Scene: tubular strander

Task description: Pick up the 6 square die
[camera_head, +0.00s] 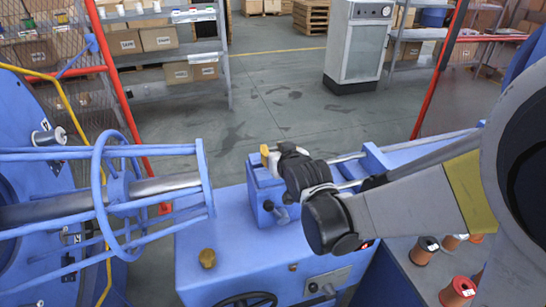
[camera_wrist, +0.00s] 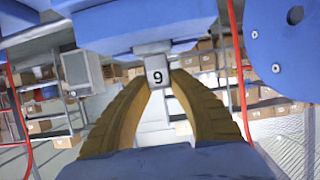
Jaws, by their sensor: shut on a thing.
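A small grey square die (camera_wrist: 157,64) shows between the tips of the yellow-brown fingers of my gripper (camera_wrist: 159,80) in the wrist view. Its front face bears a dark figure that reads as 9 in this view; it could be a 6 turned over. My gripper is shut on it, with a fingertip at each side. The die is close to blue machine parts at the top of the wrist view; I cannot tell whether it touches them. In the head view my gripper (camera_head: 269,155) is over the blue block, and my wrist hides much of it.
The blue block (camera_head: 262,194) stands on the blue machine table (camera_head: 235,240), which also bears a brass knob (camera_head: 207,258). A blue tubular cage (camera_head: 100,190) is at left. Wire spools (camera_head: 457,292) are at lower right. Open floor lies behind, with a grey cabinet (camera_head: 357,45).

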